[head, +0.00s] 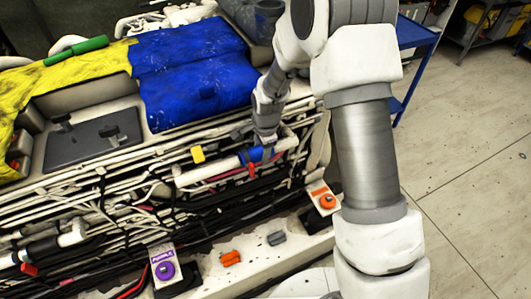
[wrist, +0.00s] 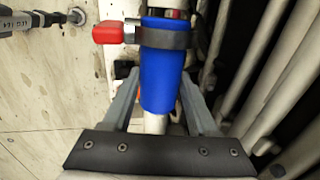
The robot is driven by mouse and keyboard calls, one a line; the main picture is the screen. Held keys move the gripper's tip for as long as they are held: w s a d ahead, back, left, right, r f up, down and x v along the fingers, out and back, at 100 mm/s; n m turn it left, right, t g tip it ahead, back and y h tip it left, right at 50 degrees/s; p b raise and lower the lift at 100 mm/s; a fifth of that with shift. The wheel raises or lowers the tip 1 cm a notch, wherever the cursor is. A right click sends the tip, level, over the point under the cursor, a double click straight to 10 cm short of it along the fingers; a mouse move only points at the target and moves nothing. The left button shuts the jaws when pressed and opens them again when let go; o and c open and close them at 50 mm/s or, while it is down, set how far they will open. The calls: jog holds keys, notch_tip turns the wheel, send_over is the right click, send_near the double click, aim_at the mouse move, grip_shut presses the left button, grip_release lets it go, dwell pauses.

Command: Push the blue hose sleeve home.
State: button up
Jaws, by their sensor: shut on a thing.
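The blue hose sleeve (wrist: 161,78) sits around a white pipe in the wrist view. My gripper (wrist: 160,92) has one finger on each side of it and is shut on it. A dark band with a red tab (wrist: 108,32) lies across the sleeve's upper end. White pipe shows below the sleeve's lower end. In the head view my gripper (head: 264,142) reaches down onto the pipe, where the blue sleeve (head: 257,155) is partly hidden by the fingers. The red tab hangs just below it.
Dense white and black hoses fill the open hatch around the gripper. Blue cloth (head: 195,75) lies behind. An orange knob (head: 327,202) and a purple knob (head: 165,270) are on the front ledge. Open floor lies right.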

jog(key=shift+s+a, duration=0.3)
jog(key=shift+a, duration=0.4)
jog(key=shift+s+a, duration=0.25)
jog(key=shift+a, duration=0.4)
jog(key=o, duration=0.9)
jog(key=shift+r, duration=0.1)
